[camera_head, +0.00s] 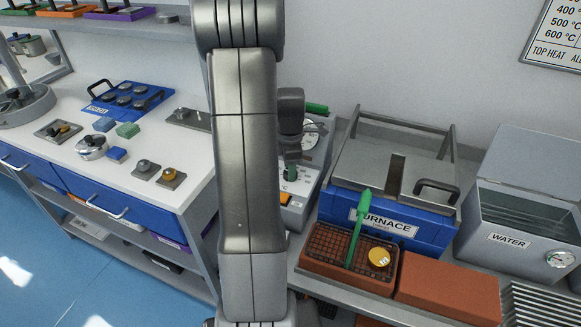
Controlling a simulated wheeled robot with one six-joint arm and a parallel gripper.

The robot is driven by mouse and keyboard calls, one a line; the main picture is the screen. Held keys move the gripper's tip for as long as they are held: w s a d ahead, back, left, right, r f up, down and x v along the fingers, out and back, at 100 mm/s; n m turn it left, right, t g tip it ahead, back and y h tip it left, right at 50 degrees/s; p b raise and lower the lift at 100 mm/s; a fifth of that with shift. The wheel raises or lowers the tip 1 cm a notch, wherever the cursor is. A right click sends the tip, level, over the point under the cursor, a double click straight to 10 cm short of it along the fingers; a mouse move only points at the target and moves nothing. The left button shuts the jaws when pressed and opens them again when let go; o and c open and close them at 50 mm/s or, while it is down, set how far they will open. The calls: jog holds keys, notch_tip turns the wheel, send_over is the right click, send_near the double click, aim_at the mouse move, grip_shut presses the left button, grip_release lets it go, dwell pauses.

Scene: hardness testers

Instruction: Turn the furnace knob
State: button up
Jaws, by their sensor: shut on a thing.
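The furnace (395,180) is a blue box with a grey lid, labelled FURNACE, on the right bench. Left of it stands a light grey control box (300,187) with a round dial and °C marking. My gripper (291,157) points down at this box, partly hidden behind my arm. It appears shut on a small green knob (291,173) on the box's front; the fingertips are small and dark, so the exact contact is hard to see. The knob's pointer cannot be made out.
A mesh-topped brick tray (325,268) holds a green-handled tool (358,225) and a brass disc (379,257). A brick block (448,287) and a WATER tank (522,225) stand right. A white bench (75,165) with samples stands left.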

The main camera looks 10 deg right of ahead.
jog(key=m, duration=0.3)
jog(key=shift+m+p, duration=0.3)
jog(key=shift+p, duration=0.1)
jog(key=m, duration=0.3)
jog(key=shift+m, duration=0.4)
jog(key=m+p, duration=0.1)
jog(key=m, duration=0.9)
jog(key=shift+m, duration=0.4)
jog(key=m, duration=0.3)
jog(key=shift+m+p, duration=0.3)
jog(key=shift+p, duration=0.05)
jog(key=m, duration=0.3)
jog(key=shift+m, duration=2)
